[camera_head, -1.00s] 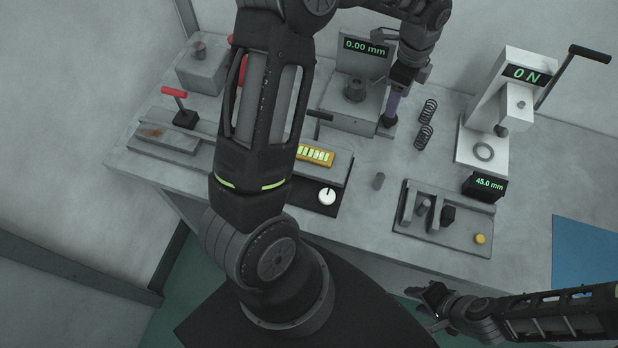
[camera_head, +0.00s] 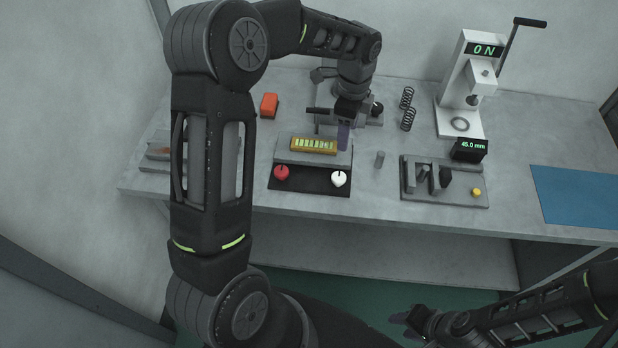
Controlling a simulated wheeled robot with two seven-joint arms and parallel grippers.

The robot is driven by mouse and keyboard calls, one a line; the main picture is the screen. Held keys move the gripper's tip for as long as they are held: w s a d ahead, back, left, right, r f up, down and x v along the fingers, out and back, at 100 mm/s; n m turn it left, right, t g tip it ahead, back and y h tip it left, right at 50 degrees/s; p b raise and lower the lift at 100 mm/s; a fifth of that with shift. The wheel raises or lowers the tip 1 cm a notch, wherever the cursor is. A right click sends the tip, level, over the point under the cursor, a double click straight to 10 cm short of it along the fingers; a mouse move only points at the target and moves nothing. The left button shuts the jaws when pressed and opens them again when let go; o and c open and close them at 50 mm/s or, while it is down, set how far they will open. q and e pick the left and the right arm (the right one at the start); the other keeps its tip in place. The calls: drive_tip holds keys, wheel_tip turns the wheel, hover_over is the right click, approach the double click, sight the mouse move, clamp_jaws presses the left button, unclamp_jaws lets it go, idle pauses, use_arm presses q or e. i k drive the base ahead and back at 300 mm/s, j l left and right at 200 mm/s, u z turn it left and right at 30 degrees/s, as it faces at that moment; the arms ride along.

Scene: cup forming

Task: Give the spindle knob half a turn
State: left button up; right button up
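Two round knobs sit on a black panel (camera_head: 310,187): a red knob (camera_head: 281,173) at its left and a white knob (camera_head: 338,178) with a dark pointer mark at its right. I cannot tell which knob is the spindle knob. My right gripper (camera_head: 403,321) is low in front of the bench, far from the knobs, dark and small in view.
A lit yellow block (camera_head: 314,145) stands behind the knobs. A blue mat (camera_head: 580,200) lies at far right. My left arm covers the bench's left part.

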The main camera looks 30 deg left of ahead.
sight(377, 107)
drive_tip(key=k, duration=0.35)
drive_tip(key=i+j+z, duration=0.15)
drive_tip(key=j+z, duration=0.2)
drive_tip(key=i+j+z, duration=0.1)
drive_tip(key=j+z, duration=0.55)
drive_tip(key=i+l, duration=0.05)
